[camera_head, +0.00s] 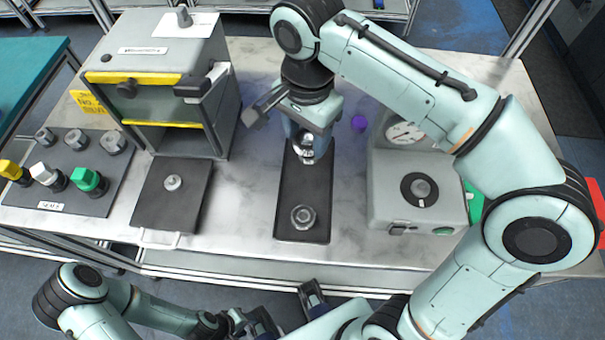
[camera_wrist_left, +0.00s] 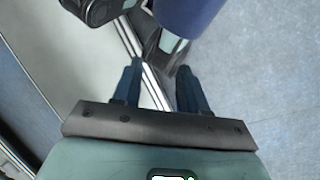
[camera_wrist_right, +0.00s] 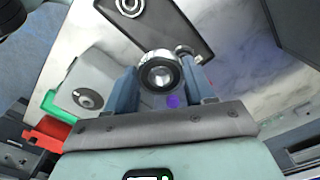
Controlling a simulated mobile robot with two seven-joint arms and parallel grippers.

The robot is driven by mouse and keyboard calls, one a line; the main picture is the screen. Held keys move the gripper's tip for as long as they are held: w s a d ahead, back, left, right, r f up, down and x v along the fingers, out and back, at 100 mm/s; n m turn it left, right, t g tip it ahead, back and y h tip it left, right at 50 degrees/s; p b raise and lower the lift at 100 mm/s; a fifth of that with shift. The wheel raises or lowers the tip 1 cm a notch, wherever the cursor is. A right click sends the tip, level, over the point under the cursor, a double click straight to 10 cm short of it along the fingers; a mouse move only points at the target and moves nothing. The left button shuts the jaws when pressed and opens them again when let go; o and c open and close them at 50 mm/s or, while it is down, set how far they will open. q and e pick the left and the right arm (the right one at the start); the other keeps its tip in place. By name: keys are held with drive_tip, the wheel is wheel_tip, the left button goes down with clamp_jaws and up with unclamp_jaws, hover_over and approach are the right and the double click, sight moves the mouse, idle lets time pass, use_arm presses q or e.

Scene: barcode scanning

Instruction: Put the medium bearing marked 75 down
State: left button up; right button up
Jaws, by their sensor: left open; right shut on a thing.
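My right gripper (camera_head: 306,137) is shut on a shiny metal ring bearing (camera_head: 304,154), held at the far end of a long dark tray (camera_head: 305,187). The bearing also shows between the fingers in the right wrist view (camera_wrist_right: 160,74). I cannot read a number on it, nor tell whether it touches the tray. A second bearing (camera_head: 303,217) lies on the near end of the tray and shows at the top of the right wrist view (camera_wrist_right: 130,6). My left gripper (camera_wrist_left: 159,70) is open and empty, low in front of the table.
A grey box with yellow edges (camera_head: 150,90) stands left, with a dark plate (camera_head: 160,212) before it bearing a small metal piece (camera_head: 172,182). A grey device with a dial (camera_head: 400,195) stands right.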

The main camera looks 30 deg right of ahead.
drive_tip(key=b, duration=0.2)
hover_over(305, 186)
wheel_tip(305, 186, down, 11)
drive_tip(key=shift+s+r, duration=0.1)
drive_tip(key=shift+r, duration=0.05)
drive_tip(key=shift+f+b, duration=0.7)
drive_tip(key=shift+f, duration=1.95)
drive_tip(key=shift+f, duration=0.1)
drive_tip(key=o, duration=1.1)
drive_tip(key=shift+o, duration=0.2)
wheel_tip(305, 186, up, 12)
drive_tip(key=p, duration=0.2)
drive_tip(key=shift+p, duration=0.4)
